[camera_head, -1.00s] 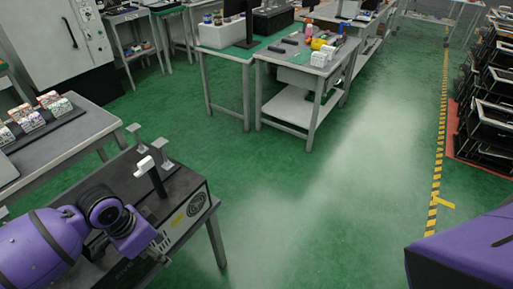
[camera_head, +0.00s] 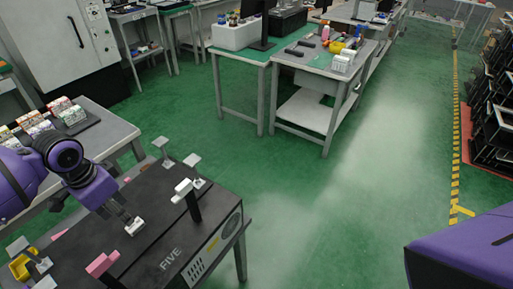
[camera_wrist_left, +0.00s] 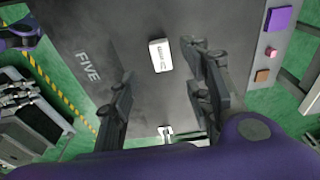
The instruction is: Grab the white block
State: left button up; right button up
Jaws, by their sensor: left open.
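The white block (camera_head: 134,226) lies on the black top of the fixture box marked FIVE (camera_head: 165,232) in the head view. In the left wrist view the white block (camera_wrist_left: 160,55) lies flat, with dark print on its face. My left gripper (camera_head: 124,214) comes down from the left, with its fingertips close to the block. In the left wrist view my left gripper (camera_wrist_left: 160,82) is open and empty, its fingers spread wide, and the block shows between and ahead of them. I cannot tell its exact height above the block. My right gripper is out of view.
A lever with a white handle (camera_head: 183,188) stands right of the block. A pink-handled lever (camera_head: 102,264) and a yellow piece (camera_head: 22,266) are nearer the front left. A side table (camera_head: 95,135) holds small boxes. The green floor to the right is open.

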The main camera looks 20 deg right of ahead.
aim_at(134, 224)
pick_arm(q)
jog(key=shift+f, duration=0.15)
jog(key=shift+s+d+f, duration=0.1)
jog(key=shift+f, duration=0.2)
jog(key=shift+s+d+f, duration=0.1)
jog(key=shift+d+f, duration=0.2)
jog(key=shift+f, duration=0.55)
jog(key=f, duration=0.2)
jog(key=w+f, duration=0.1)
jog(key=shift+w+f, duration=0.1)
jog(key=shift+f, duration=0.3)
jog(key=shift+d+f, duration=0.1)
jog(key=shift+f, duration=0.35)
jog(key=c, duration=1)
grip_shut()
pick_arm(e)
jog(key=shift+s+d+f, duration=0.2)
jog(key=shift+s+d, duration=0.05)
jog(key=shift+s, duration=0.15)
